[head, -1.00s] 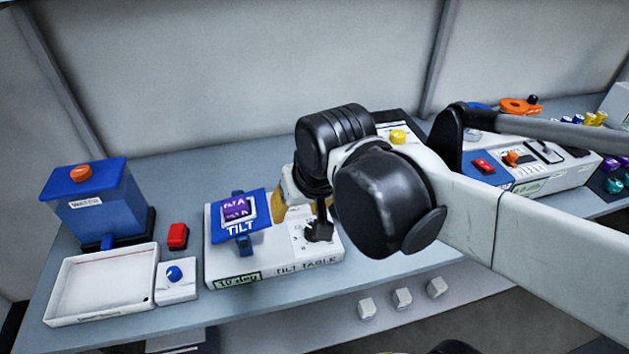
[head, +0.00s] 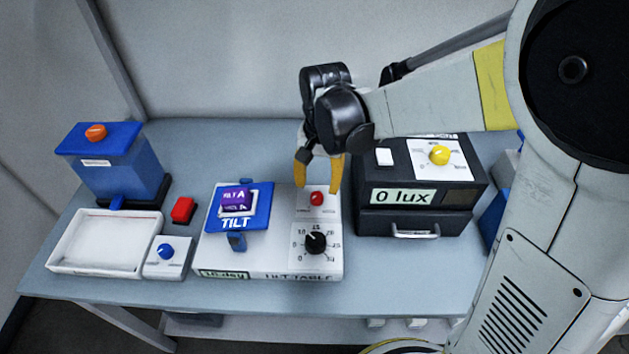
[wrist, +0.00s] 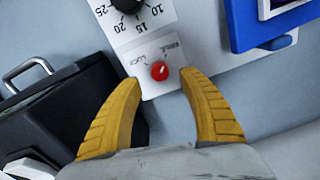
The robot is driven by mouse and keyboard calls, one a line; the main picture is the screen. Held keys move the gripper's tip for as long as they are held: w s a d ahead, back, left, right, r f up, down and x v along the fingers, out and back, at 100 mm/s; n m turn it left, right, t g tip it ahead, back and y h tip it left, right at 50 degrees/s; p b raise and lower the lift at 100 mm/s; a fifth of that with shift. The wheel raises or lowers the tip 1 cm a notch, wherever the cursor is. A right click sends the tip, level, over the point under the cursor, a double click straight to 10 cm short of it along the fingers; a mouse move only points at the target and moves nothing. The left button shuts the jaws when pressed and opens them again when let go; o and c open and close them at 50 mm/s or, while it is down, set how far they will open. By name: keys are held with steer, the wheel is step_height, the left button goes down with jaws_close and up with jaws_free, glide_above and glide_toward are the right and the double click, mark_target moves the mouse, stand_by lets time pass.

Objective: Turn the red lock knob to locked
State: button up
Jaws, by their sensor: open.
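The red lock knob (head: 317,199) sits on a small white label plate at the back right of the tilt table (head: 215,256). In the wrist view the red knob (wrist: 160,71) has a pale pointer mark and printed words on either side, one reading like "LOCK". My gripper (head: 320,188) is open, its yellow fingers pointing down around or just above the knob. In the wrist view my gripper's fingertips (wrist: 155,78) lie either side of the knob, with a gap to each. I cannot tell whether they are down at its height. A black angle dial (head: 316,242) sits in front of the knob.
A black lux box (head: 408,223) with a yellow knob stands close to the right. The blue tilt plate (head: 238,216) with a purple chip is left of the knob. Farther left are a red block (head: 183,210), white tray (head: 60,242) and blue water tank (head: 115,180).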

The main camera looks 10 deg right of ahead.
mark_target(317, 195)
step_height(317, 195, down, 5)
steer(key=shift+w+f+b, duration=0.1)
steer(key=shift+b, duration=0.7)
jaws_close()
